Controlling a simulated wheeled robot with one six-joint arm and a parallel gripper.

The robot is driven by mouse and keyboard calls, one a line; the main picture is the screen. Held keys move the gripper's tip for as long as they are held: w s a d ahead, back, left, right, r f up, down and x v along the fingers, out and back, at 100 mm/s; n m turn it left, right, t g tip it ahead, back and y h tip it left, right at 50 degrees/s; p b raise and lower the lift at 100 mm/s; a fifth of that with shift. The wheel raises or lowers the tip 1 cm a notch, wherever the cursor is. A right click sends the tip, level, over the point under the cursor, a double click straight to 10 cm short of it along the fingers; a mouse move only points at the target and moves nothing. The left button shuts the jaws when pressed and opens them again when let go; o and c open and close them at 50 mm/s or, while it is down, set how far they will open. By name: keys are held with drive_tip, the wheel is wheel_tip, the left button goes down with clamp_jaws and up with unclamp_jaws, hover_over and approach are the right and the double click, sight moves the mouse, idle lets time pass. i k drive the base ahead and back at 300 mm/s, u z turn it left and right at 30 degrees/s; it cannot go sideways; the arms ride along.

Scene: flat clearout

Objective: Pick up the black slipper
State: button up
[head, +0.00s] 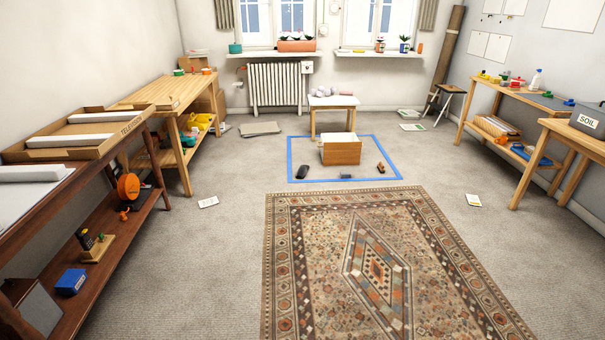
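A small dark, rounded object that looks like the black slipper (303,172) lies on the carpet at the left inside the blue rectangle (293,160) marked on the floor. It is well ahead, past the far edge of the rug, and its fine shape is too small to tell. A brown wooden box (342,154) stands to its right. A small dark brown object (381,168) lies farther right inside the blue outline. My gripper is not in view.
A patterned rug (410,300) covers the near middle floor. Wooden tables (165,92) line the left and benches (535,98) the right. A small white-topped table (333,101) stands behind the box.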

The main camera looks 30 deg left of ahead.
sight(302, 170)
drive_tip(key=u, duration=0.6)
drive_tip(key=i, duration=1.65)
drive_tip(key=u, duration=0.95)
drive_tip(key=i, duration=2.15)
drive_tip(key=z, duration=0.15)
drive_tip(key=i, duration=2.05)
drive_tip(key=z, duration=0.7)
drive_tip(key=i, duration=0.8)
drive_tip(key=z, duration=0.3)
